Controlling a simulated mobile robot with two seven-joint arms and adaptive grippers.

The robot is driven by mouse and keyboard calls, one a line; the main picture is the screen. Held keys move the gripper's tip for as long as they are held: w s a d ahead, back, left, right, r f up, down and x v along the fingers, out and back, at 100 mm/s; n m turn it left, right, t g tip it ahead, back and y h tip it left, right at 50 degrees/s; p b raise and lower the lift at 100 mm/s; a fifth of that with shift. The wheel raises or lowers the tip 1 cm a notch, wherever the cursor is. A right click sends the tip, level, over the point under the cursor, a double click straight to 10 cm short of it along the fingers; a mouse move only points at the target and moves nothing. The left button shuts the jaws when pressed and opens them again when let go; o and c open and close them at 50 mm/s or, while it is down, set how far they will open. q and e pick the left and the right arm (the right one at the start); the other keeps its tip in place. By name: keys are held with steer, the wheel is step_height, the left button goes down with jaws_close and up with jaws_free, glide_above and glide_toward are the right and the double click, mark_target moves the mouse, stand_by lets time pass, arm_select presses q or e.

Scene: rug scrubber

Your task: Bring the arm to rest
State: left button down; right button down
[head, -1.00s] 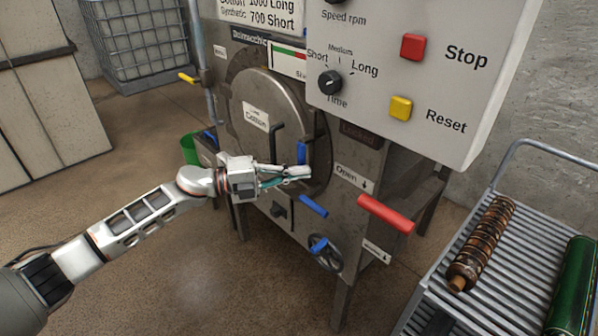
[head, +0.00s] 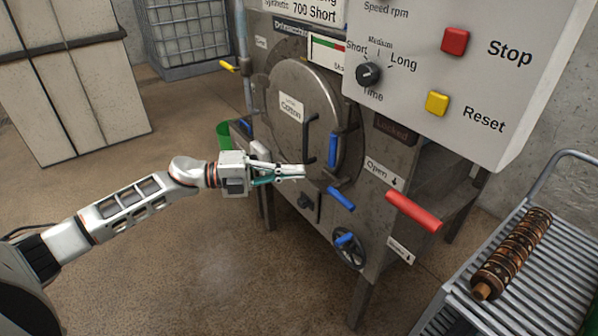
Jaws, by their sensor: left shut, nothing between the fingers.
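My left arm reaches in from the left edge in the head view. Its gripper (head: 290,174) is shut and empty, with its fingers pointing right. In the picture it overlaps the front of the steel machine, below the round door (head: 293,118) labelled Cotton. The fingertips show left of the blue handles; whether they touch the machine cannot be told. My right gripper is not in view.
The control panel (head: 465,95) juts out at the upper right. A slatted cart (head: 545,255) holds a brown roll (head: 513,253).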

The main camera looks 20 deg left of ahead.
arm_select(q)
steer(key=shift+d+f, duration=0.1)
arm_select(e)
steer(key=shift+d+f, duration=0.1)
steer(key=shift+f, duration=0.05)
arm_select(q)
steer(key=s+d+f+n+t+y+p, duration=0.1)
steer(key=s+d+f+n+t+y, duration=0.2)
steer(key=f+n, duration=0.4)
steer(key=s+d+f+n+t+y+p, duration=0.1)
steer(key=s+d+f+n+t+y, duration=0.1)
steer(key=s+f+n+t, duration=0.5)
steer(key=s+a+f+n+g+y, duration=0.2)
steer(key=s+f+n+g+y, duration=0.1)
steer(key=s+f+n, duration=0.3)
steer(key=s+a+f+n+g+y, duration=0.2)
steer(key=s+f+n+g+y, duration=0.2)
steer(key=s+f+n, duration=0.3)
steer(key=s+f+y, duration=0.1)
steer(key=s+f, duration=0.2)
steer(key=s, duration=0.1)
steer(key=shift+s+f+p, duration=0.3)
steer(key=shift+s+f, duration=0.05)
steer(key=shift+s, duration=0.05)
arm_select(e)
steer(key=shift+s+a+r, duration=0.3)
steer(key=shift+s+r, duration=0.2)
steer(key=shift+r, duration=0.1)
